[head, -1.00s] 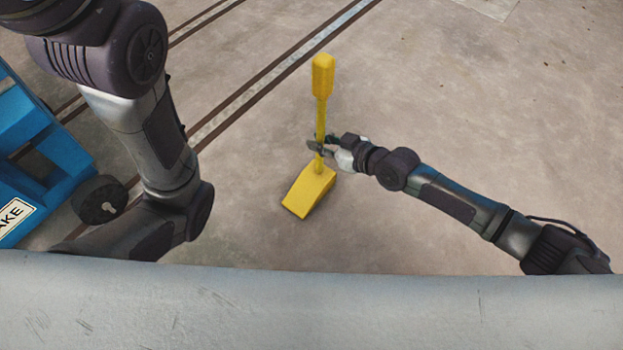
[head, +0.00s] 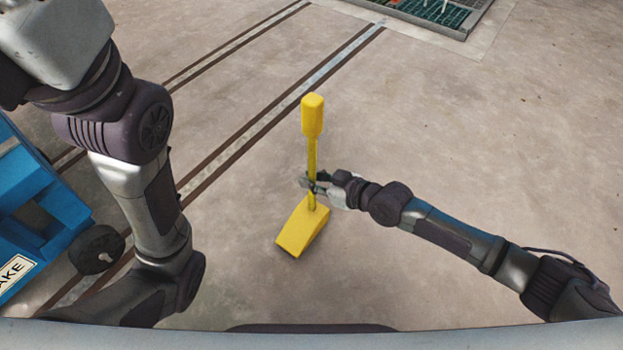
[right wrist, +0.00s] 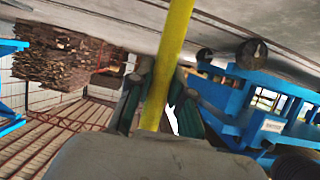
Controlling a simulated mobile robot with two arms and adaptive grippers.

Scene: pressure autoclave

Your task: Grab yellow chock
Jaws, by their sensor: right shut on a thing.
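The yellow chock (head: 302,226) is a wedge with a long upright handle and a thicker grip at the top. It shows in the middle of the head view. My right gripper (head: 311,183) is shut on the handle, just above the wedge. In the right wrist view the yellow handle (right wrist: 172,55) runs between the two fingers (right wrist: 160,110). I cannot tell whether the wedge touches the floor. My left arm comes in at the left of the head view, but its gripper is not in view.
A blue cart (head: 40,215) with dark wheels stands at the left edge. Rails (head: 235,130) run diagonally across the concrete floor. A floor grating (head: 440,12) lies at the top right. The floor around the chock is clear.

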